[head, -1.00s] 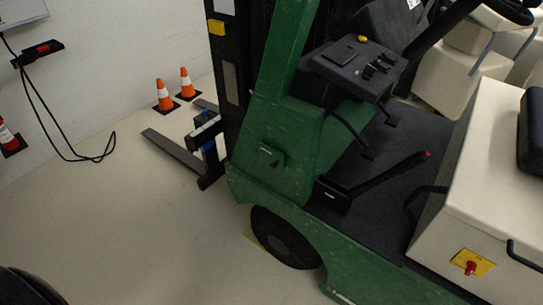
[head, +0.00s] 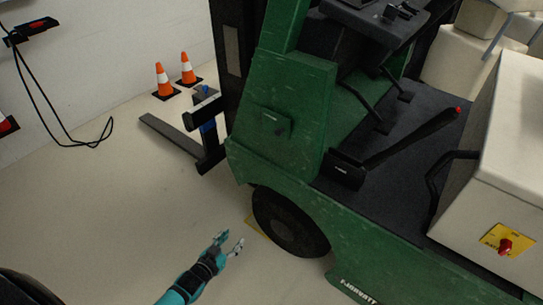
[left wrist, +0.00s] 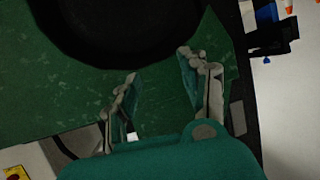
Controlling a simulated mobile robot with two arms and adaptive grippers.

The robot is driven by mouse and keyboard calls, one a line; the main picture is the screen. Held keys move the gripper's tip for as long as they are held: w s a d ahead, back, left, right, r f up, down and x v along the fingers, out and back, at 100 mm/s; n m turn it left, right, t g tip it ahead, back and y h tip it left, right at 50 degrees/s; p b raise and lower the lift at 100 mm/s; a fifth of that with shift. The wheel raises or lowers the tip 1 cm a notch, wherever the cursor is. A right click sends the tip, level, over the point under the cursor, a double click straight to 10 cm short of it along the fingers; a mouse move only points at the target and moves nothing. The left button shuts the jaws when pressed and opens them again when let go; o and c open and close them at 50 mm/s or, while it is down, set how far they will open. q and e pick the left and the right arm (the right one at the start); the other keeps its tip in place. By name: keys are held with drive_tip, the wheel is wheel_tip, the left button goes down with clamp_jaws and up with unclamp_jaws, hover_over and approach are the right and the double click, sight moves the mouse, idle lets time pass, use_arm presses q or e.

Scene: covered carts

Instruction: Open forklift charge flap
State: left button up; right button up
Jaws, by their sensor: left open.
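The green forklift (head: 290,180) stands at the centre and right of the head view. A small raised green flap (head: 277,122) with a dark catch sits on its front side panel and looks shut. My left gripper (head: 231,241) is open and empty, low in the head view, below and left of the flap and left of the front wheel (head: 290,222). In the left wrist view the open fingers (left wrist: 158,64) point at green bodywork (left wrist: 160,105), with the dark wheel beyond. I cannot make out the flap there. My right gripper is not in view.
Two orange cones (head: 164,82) stand by the wall behind the fork (head: 170,135). A black cable (head: 60,140) hangs from the wall to the floor. A beige housing with a red switch (head: 505,246) is at the right.

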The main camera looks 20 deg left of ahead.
use_arm(q)
drive_tip(key=w+r+t+h+b, duration=0.2)
drive_tip(key=w+r+t+b, duration=0.4)
drive_tip(key=r, duration=0.5)
drive_tip(key=m+t+h+b, duration=0.2)
drive_tip(key=h, duration=0.2)
approach(277, 134)
drive_tip(key=x, duration=0.8)
drive_tip(key=shift+w+r, duration=0.1)
drive_tip(key=shift+w, duration=0.2)
drive_tip(key=shift+w+d+r, duration=0.15)
drive_tip(key=shift+w+d, duration=0.05)
drive_tip(key=shift+w, duration=0.2)
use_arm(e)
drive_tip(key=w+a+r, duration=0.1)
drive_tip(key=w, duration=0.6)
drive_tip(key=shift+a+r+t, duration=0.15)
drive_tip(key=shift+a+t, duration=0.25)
use_arm(q)
clamp_jaws()
